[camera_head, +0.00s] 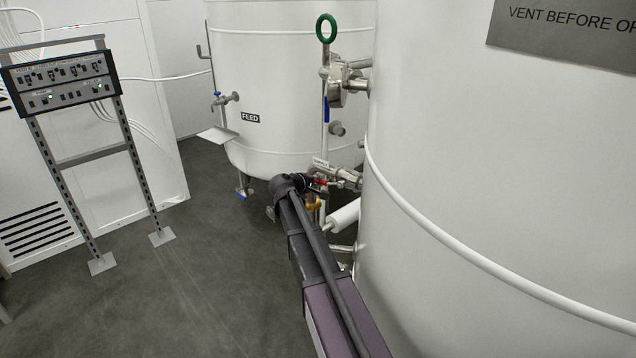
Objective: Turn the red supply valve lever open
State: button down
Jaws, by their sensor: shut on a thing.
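The red supply valve lever (320,181) shows as a small red patch low between the two white tanks, beside the pipework. My arm reaches up from the bottom of the picture, and my gripper (312,184) is at its far end, at the lever. The gripper is small and partly hidden by the arm's dark wrist. It is shut on the red lever. Most of the lever and the valve body under it is hidden, so its angle cannot be told. A brass-coloured fitting (313,203) shows just below.
The tank marked FEED (285,85) stands behind, and a large white tank (480,150) stands close on the right. A vertical pipe with a green ring handle (326,28) rises above the gripper. A control panel stand (62,82) is at left. The grey floor between is clear.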

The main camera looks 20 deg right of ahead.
jog(key=shift+s+d+r, duration=0.1)
jog(key=shift+d, duration=0.15)
jog(key=c, duration=0.6)
grip_release()
jog(key=shift+a, duration=0.1)
